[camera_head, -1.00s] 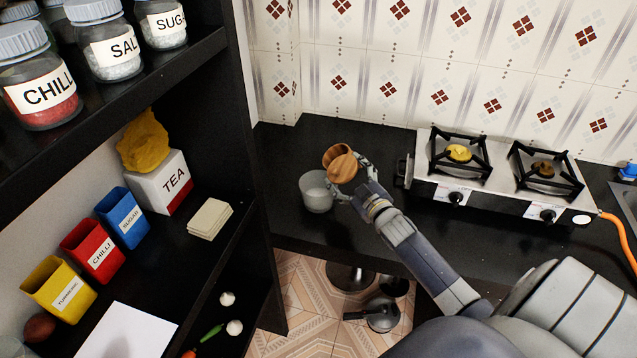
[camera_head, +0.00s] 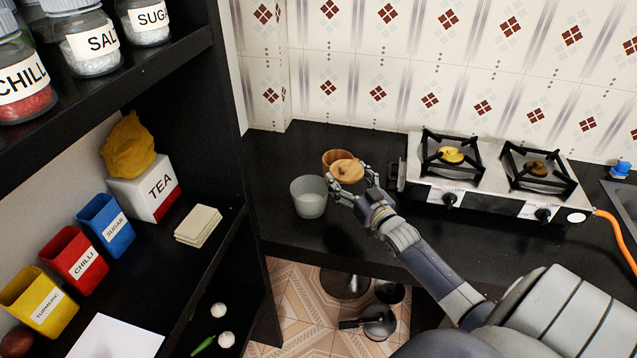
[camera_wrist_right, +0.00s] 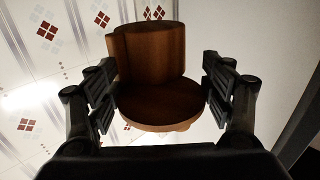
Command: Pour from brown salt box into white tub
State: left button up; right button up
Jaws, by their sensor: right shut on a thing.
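The brown wooden salt box (camera_head: 337,156) is in my right gripper (camera_head: 350,179), with its round lid (camera_head: 347,172) swung aside towards me. The box is just behind and right of the white tub's rim, close to it. In the right wrist view the box (camera_wrist_right: 150,50) and lid (camera_wrist_right: 160,103) sit between the two fingers (camera_wrist_right: 160,90). The translucent white tub (camera_head: 309,199) stands upright on the black counter; its inside looks empty, though small contents are hard to tell. The salt inside the box is hidden. My left gripper is out of view.
The stove (camera_head: 490,185) stands to the right on the counter (camera_head: 285,160). A dark shelf (camera_head: 225,240) at left holds spice boxes, a TEA box (camera_head: 146,187) and jars (camera_head: 90,45). Pans (camera_head: 375,322) lie below the counter. Counter left of the tub is clear.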

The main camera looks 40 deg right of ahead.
aim_at(348, 171)
jog(key=shift+r, duration=0.1)
notch_tip(348, 171, up, 4)
jog(key=p, duration=0.4)
jog(key=shift+r, duration=0.1)
